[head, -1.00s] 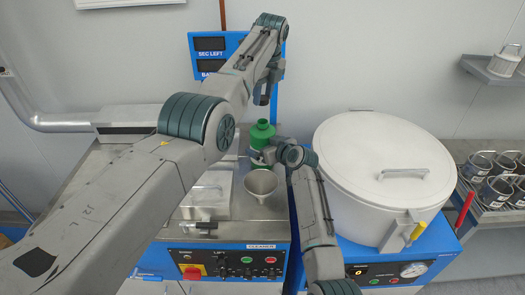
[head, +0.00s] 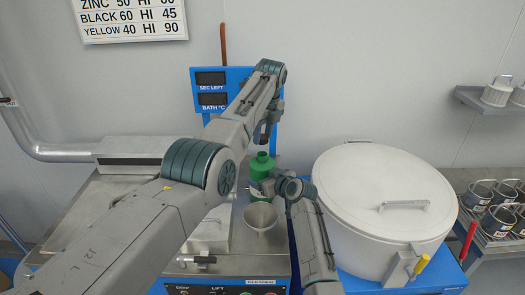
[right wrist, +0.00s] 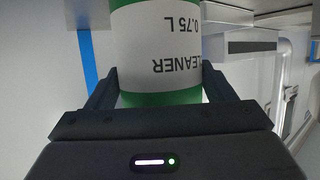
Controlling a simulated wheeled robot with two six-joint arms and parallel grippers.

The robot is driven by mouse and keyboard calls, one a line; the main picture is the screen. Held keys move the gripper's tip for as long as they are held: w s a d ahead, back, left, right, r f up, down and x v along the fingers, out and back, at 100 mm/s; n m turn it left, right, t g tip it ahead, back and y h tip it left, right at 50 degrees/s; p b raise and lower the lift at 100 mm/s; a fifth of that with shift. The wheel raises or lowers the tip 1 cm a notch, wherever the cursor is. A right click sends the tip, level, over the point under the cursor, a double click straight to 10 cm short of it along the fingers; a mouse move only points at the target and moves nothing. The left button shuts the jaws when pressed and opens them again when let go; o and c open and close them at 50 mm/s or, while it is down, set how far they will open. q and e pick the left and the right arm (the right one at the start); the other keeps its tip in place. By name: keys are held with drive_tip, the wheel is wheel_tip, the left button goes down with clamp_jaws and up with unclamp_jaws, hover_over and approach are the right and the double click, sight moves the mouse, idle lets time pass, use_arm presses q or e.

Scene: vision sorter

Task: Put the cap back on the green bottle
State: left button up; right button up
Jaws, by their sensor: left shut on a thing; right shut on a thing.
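The green bottle (head: 261,167) stands upright at the back of the steel worktop, behind a grey funnel-shaped cup. In the right wrist view its white "CLEANER 0.75 L" label (right wrist: 160,45) shows upside down. My right gripper (head: 268,187) is shut on the bottle's body, with one dark finger on each side of it in the wrist view (right wrist: 160,92). My left gripper (head: 263,138) points down just above the bottle's neck, with a small gap between. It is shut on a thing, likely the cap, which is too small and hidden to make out.
The grey funnel-shaped cup (head: 260,217) stands just in front of the bottle. A large white lidded drum (head: 385,190) is close to the right. A blue display panel (head: 212,90) stands behind. A steel box (head: 208,235) lies to the left.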

sight(262, 154)
use_arm(q)
drive_tip(key=shift+f, duration=1.4)
drive_tip(key=shift+f, duration=0.1)
drive_tip(key=shift+f, duration=0.8)
drive_tip(key=shift+f, duration=0.55)
use_arm(e)
drive_tip(key=c, duration=0.5)
use_arm(q)
drive_tip(key=m, duration=0.4)
drive_tip(key=shift+m+h, duration=0.3)
drive_tip(key=m, duration=0.5)
drive_tip(key=shift+a+t+h, duration=0.15)
drive_tip(key=shift+t+h, duration=0.15)
drive_tip(key=shift+h, duration=0.1)
drive_tip(key=o, duration=1)
drive_tip(key=shift+c, duration=0.2)
